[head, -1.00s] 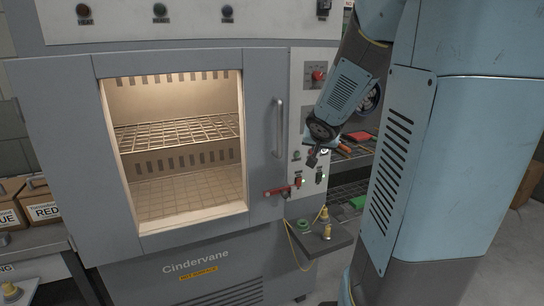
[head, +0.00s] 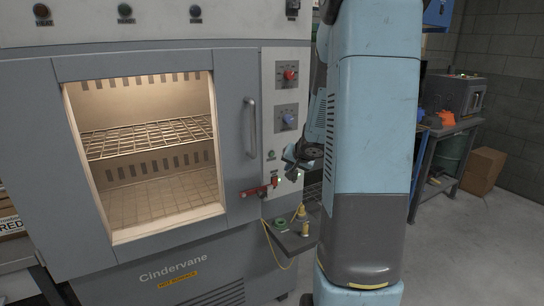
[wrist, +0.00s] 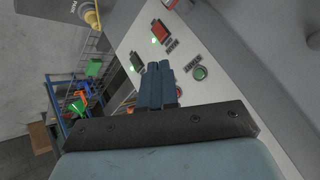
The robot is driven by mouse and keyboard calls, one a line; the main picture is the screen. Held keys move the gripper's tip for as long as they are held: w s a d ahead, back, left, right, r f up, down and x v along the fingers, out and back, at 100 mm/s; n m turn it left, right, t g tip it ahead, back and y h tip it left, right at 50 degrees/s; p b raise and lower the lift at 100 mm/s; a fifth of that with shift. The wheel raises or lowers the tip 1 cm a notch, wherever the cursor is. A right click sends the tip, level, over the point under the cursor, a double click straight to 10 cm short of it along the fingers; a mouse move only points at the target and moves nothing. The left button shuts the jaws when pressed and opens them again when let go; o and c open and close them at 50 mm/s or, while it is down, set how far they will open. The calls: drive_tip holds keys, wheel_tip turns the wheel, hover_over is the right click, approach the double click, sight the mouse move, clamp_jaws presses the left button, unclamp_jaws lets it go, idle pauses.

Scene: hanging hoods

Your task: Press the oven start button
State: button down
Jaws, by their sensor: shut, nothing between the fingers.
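The grey oven (head: 170,255) has a lit window and a pale control panel (head: 284,100) right of its door. My gripper (head: 290,168) is shut and empty, in front of the lower panel.
A red switch (wrist: 160,30) with a green light is nearby. A red door latch (head: 260,188) and the door handle (head: 250,128) are left of the panel. Red (head: 289,75) and blue (head: 288,120) knobs sit above. A small shelf (head: 292,240) juts out below.

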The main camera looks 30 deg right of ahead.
drive_tip(key=w, duration=0.8)
drive_tip(key=shift+w+a, duration=0.2)
drive_tip(key=shift+w, duration=0.1)
drive_tip(key=shift+w, duration=0.1)
idle(1.9)
drive_tip(key=shift+w, duration=0.3)
drive_tip(key=shift+w+r, duration=0.1)
drive_tip(key=shift+w, duration=0.25)
idle(0.8)
drive_tip(key=shift+s, duration=0.8)
drive_tip(key=shift+s+d, duration=0.1)
drive_tip(key=shift+s, duration=2.4)
